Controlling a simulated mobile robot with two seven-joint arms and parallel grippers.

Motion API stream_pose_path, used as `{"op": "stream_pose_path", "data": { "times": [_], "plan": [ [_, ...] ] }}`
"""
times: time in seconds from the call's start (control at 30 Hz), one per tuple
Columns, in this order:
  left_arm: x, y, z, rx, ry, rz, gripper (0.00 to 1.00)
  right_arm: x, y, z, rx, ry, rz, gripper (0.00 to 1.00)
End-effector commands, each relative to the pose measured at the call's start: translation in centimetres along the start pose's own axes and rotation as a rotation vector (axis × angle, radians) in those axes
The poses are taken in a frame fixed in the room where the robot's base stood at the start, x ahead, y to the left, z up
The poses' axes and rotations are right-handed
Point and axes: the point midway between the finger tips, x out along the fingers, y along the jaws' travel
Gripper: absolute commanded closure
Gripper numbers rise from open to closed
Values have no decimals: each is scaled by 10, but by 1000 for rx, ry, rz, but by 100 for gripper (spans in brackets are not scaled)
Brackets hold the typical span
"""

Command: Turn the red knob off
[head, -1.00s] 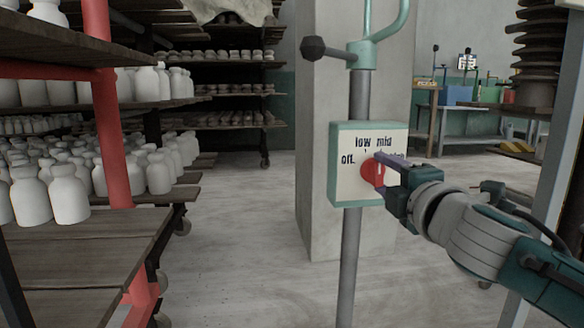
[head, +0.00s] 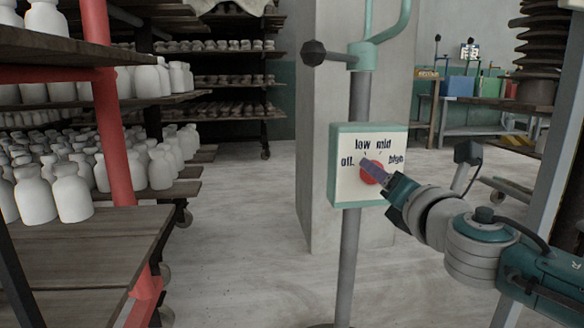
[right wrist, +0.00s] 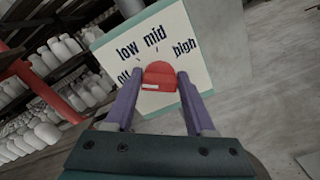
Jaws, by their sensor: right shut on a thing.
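The red knob (head: 368,179) sits on the white face of a green-edged control box (head: 334,185) labelled off, low, mid and high. In the right wrist view the knob (right wrist: 159,72) lies between the two purple fingers of my right gripper (right wrist: 156,82), which is shut on it. In the head view my right gripper (head: 372,173) reaches the knob from the right, and a finger covers part of it. A short white mark shows on the knob's near lower-left edge in the wrist view. Which label it points at is unclear. My left gripper is not in view.
The box is fixed to a grey post (head: 350,260) with a dark ball-ended lever (head: 313,50) above it. A concrete pillar (head: 312,130) stands behind. Shelves of white bottles (head: 72,198) fill the left. Open floor lies between the shelves and post.

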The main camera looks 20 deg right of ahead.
Motion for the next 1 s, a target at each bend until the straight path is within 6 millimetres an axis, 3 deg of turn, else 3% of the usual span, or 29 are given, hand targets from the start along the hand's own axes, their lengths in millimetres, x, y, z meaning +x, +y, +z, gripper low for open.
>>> {"op": "stream_pose_path", "data": {
  "times": [0.4,0.93,0.97,1.0],
  "plan": [
    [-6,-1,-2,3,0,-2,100,0,1,0,-175,-1,0,100],
    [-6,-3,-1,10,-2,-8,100,0,1,0,-197,0,0,100],
    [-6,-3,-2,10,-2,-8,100,0,1,0,-197,0,0,42],
    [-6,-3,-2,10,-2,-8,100,0,1,0,-197,0,0,37]
  ]
}}
